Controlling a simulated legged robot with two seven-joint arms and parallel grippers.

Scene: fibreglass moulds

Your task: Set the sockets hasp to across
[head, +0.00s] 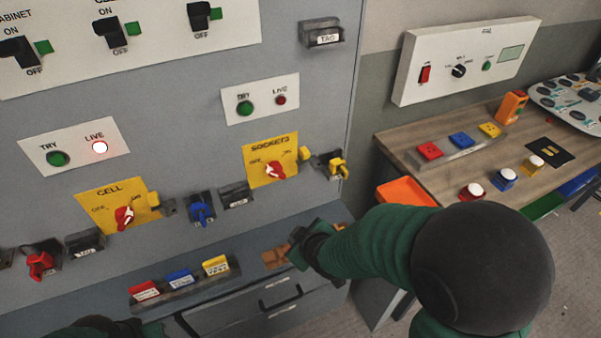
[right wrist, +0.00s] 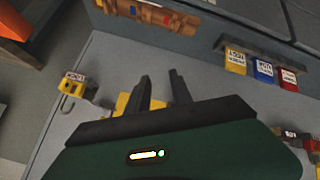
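The yellow SOCKETS plate (head: 258,172) is on the grey panel in the head view, with a red rotary handle (head: 275,170). A small yellow hasp tab (head: 304,154) projects at its right edge, beside a dark holder with a yellow padlock (head: 338,167). My right gripper (head: 295,238) is below the plate, apart from the hasp. In the right wrist view its two fingers (right wrist: 160,82) are spread and empty. A yellow part shows behind them; the hasp cannot be made out there. My left gripper (head: 152,329) is only partly visible at the bottom edge.
The CELL plate (head: 115,205) and a blue padlock (head: 201,208) are left of the SOCKETS plate. A ledge rack of coloured tags (head: 182,280) and a brown object (head: 275,257) are below. A wooden bench (head: 395,146) stands at right.

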